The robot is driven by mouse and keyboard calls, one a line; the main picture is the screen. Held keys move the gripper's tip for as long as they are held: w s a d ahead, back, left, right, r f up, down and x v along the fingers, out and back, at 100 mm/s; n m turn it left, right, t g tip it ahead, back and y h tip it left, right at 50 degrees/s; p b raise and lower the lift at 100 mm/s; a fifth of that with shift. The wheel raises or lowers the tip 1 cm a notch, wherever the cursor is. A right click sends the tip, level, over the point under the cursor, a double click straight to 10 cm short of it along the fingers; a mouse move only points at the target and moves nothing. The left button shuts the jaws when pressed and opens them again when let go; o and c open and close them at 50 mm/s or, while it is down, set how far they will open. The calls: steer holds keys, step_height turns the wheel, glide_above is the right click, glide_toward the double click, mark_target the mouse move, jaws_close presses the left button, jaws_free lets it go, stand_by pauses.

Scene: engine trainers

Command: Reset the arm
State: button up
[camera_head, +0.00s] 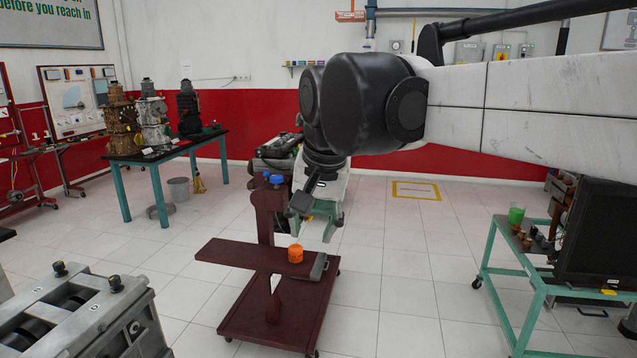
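My arm reaches in from the upper right, with a white link and a dark wrist joint. My gripper (306,196) hangs below the wrist, pointing down and slightly left. It is dark and small against the cluttered background, so I cannot tell whether its fingers are open or shut. I see no object clearly held in it. It shows above a maroon wheeled stand (228,252) in the picture. An orange cylindrical part (296,254) sits on the stand's flat arm.
An engine block (85,325) is at the lower left. A green-framed cart (512,265) with small parts and a dark monitor (600,235) stands at the right. Tiled floor (400,275) is open between stand and cart.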

steer(key=s+d+f+t, duration=0.1)
steer(key=s+d+f, duration=0.7)
steer(key=d, duration=0.2)
steer(key=s+d+f+n+t+h+b, duration=0.1)
steer(key=s+d+f+t, duration=0.1)
steer(key=s+d+f, duration=0.6)
steer(key=d+f, duration=0.1)
steer(key=d, duration=0.2)
steer(key=shift+t+h, duration=0.3)
steer(key=shift+s+f, duration=0.1)
